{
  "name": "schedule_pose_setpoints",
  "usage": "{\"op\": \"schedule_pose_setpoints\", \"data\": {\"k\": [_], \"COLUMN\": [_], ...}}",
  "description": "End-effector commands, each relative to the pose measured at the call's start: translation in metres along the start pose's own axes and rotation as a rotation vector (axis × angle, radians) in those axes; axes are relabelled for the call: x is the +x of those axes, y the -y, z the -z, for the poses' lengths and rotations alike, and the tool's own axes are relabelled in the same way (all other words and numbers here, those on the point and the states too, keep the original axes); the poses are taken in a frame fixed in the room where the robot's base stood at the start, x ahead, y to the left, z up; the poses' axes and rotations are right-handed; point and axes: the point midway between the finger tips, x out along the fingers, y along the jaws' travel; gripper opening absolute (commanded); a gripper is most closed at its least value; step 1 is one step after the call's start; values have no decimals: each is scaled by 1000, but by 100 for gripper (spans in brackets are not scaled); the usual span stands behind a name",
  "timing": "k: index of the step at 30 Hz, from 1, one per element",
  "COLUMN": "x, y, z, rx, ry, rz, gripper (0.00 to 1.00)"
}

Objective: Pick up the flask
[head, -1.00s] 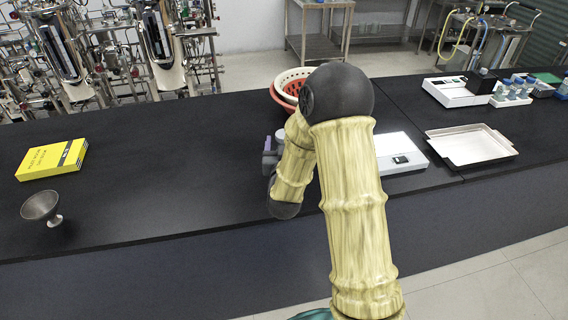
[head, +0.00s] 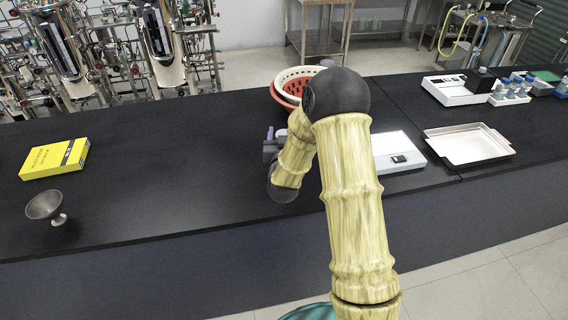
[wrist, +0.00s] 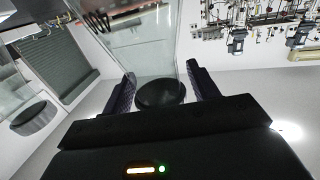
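In the wrist view, a clear glass vessel (wrist: 140,50) with a dark round end (wrist: 160,94) shows between my fingers; it looks like the flask. My gripper (wrist: 161,78) has its two dark purple fingers wide apart, one on each side of it. I cannot tell how deep the vessel sits between them, and no clear grip on it shows. In the head view my gripper (head: 270,146) is low over the black bench, mostly behind my forearm. The flask cannot be made out there.
Red and white baskets (head: 290,86) stand behind my arm on the black bench (head: 180,150). A white device (head: 396,158) and a tray (head: 468,146) are to the right. A yellow box (head: 54,159) and a metal cup (head: 46,206) are left. Another glass vessel (wrist: 34,116) shows in the wrist view.

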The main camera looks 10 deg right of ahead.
Motion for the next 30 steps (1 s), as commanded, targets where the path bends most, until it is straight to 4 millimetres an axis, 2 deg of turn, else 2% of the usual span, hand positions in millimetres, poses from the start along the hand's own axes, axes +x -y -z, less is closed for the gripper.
{"op": "schedule_pose_setpoints", "data": {"k": [1, 6, 9, 22, 26, 30], "x": [0, 0, 0, 0, 0, 0], "y": [0, 0, 0, 0, 0, 0], "z": [0, 0, 0, 7, 19, 40], "rx": [0, 0, 0, 0, 1, 1], "ry": [0, 0, 0, -3, -6, -9], "rz": [0, 0, 0, 0, 0, 0], "gripper": [49, 16, 0, 0, 0, 0]}}
